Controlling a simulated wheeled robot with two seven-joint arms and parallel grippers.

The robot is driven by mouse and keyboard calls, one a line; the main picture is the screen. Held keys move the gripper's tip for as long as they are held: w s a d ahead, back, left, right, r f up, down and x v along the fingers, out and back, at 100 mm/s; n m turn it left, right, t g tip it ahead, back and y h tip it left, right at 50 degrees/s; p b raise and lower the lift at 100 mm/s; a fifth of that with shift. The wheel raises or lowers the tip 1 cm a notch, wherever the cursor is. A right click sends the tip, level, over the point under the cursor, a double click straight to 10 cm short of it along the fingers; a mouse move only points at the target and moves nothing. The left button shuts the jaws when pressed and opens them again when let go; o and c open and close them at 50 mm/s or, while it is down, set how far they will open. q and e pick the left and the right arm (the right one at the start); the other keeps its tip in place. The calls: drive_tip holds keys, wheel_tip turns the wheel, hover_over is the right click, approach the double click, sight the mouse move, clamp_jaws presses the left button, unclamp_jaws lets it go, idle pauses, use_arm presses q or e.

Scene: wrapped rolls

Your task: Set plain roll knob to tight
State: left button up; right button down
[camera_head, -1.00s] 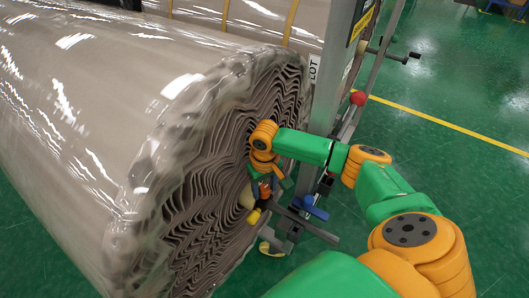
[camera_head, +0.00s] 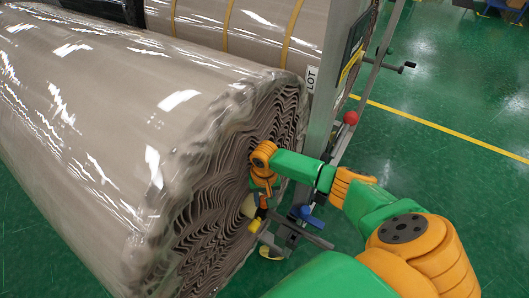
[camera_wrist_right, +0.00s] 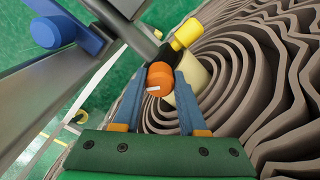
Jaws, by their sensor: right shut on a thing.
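The plain roll (camera_head: 90,110) is the large film-wrapped one in front, with no bands round it. Its wavy layered end faces right and fills the right side of the wrist view (camera_wrist_right: 275,70). An orange knob (camera_wrist_right: 160,76) with a white mark sits on a dark stem at the roll's core, beside a yellow end piece (camera_wrist_right: 187,33). My right gripper (camera_wrist_right: 162,88) has its fingers on either side of the orange knob and is shut on it. In the head view this gripper (camera_head: 263,198) is small and partly covers the knob. My left gripper is not in view.
A grey upright (camera_head: 330,80) with a LOT label stands right of the roll. A blue knob (camera_head: 311,215) and bar are close to my right gripper. A red ball (camera_head: 351,118) is on the stand. A banded roll (camera_head: 245,25) lies behind.

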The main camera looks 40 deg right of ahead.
drive_tip(key=shift+r+m+p, duration=0.15)
drive_tip(key=shift+m+p, duration=0.85)
drive_tip(key=shift+m, duration=0.2)
drive_tip(key=shift+m+p, duration=0.7)
drive_tip(key=shift+m, duration=0.4)
drive_tip(key=shift+f, duration=0.2)
drive_tip(key=shift+c, duration=2.3)
unclamp_jaws()
drive_tip(key=shift+r, duration=0.1)
wheel_tip(320, 180, up, 6)
drive_tip(key=shift+w+r+p, duration=0.1)
drive_tip(key=shift+p, duration=0.8)
drive_tip(key=shift+r, duration=0.35)
